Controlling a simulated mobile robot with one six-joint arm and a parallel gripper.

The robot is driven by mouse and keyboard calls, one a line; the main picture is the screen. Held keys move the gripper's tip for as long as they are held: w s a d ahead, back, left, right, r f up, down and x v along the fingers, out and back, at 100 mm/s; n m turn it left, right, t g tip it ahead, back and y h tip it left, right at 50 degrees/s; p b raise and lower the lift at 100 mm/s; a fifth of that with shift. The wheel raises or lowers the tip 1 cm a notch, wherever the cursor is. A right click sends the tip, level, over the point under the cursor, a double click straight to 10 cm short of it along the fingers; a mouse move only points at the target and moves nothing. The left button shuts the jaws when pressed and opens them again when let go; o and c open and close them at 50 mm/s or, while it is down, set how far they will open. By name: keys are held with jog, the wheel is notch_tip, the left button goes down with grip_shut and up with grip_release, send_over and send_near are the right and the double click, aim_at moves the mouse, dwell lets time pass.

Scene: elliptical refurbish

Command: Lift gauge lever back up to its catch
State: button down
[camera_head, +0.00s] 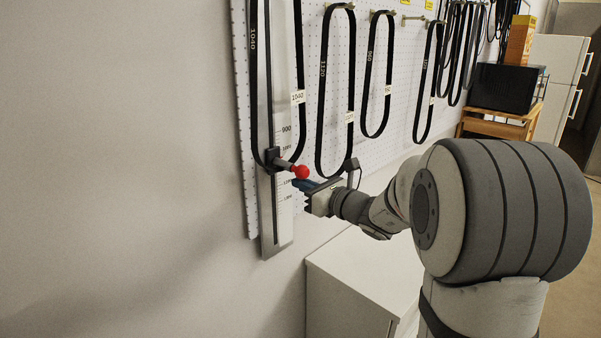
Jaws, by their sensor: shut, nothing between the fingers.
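The gauge (270,218) is a tall metal strip with a printed scale, mounted upright at the left end of the pegboard. Its lever is a dark slider with a short arm ending in a red ball knob (301,171), low on the scale below the 900 mark. A black belt marked 1040 hangs along the gauge and loops around the slider. My gripper (309,197) is shut and empty, just below and right of the red knob. I cannot tell whether it touches the lever. The catch is not visible in this view.
Several black belts (320,120) hang on the white pegboard (400,130) right of the gauge. A white cabinet (350,285) stands below my arm. A black box (503,88) sits on a wooden cart (494,125) at the back right. The wall left of the gauge is bare.

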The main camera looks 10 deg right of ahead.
jog(key=shift+r+p, duration=6.4)
jog(key=shift+r, duration=11.15)
jog(key=f+b+v, duration=0.1)
jog(key=b+v, duration=0.1)
jog(key=v, duration=0.5)
jog(key=shift+f, duration=0.25)
